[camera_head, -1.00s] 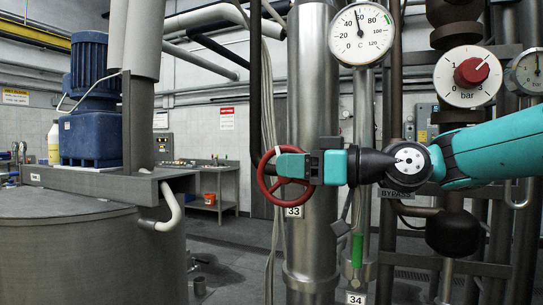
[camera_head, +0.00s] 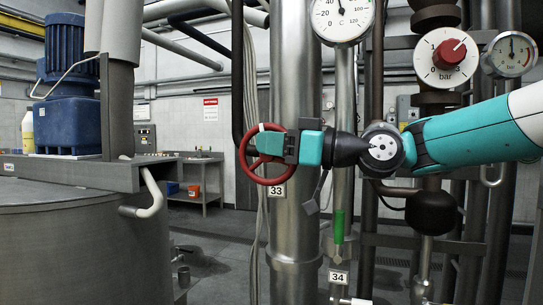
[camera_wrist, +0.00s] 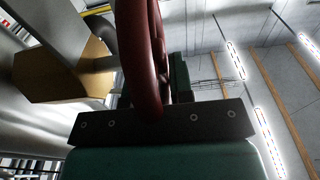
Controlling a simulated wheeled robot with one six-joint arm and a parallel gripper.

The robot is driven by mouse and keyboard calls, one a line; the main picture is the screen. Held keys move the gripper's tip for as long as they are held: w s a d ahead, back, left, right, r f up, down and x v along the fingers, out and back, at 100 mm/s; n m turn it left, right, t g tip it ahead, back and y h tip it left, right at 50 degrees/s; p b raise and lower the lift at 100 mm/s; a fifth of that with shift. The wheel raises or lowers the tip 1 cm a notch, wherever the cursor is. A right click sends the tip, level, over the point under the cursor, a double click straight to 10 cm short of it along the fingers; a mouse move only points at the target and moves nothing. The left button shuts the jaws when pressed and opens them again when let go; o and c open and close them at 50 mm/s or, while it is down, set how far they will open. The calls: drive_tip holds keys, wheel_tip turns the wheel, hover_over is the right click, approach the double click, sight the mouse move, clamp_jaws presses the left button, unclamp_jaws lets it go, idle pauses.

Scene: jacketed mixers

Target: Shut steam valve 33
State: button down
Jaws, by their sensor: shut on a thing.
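The red handwheel (camera_head: 243,158) stands in front of a thick steel pipe, just above the label 33 (camera_head: 277,191). My gripper (camera_head: 270,143) reaches in from the right and is shut on the wheel's rim, at its upper right part. In the wrist view the red rim (camera_wrist: 140,45) runs down between the fingers above the dark gripper plate. The wheel's hub and stem are mostly hidden by the fingers.
A dial thermometer (camera_head: 343,15) hangs above my wrist. A green handle (camera_head: 339,226) sits below it, by the label 34 (camera_head: 339,277). Right stand pipes, a red-knobbed bar dial (camera_head: 448,55) and another gauge (camera_head: 513,54). A large vessel (camera_head: 80,240) fills the left.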

drive_tip(key=y+b, duration=0.1)
drive_tip(key=b, duration=0.2)
drive_tip(key=shift+d+f+t+y+b, duration=0.15)
drive_tip(key=shift+f+t+y+b, duration=0.15)
drive_tip(key=shift+f+t+y, duration=0.1)
drive_tip(key=shift+r+b, duration=0.3)
drive_tip(key=shift+r, duration=0.05)
drive_tip(key=c, duration=1)
unclamp_jaws()
drive_tip(key=b+v, duration=1.7)
drive_tip(key=b, duration=0.4)
drive_tip(key=shift+f, duration=0.35)
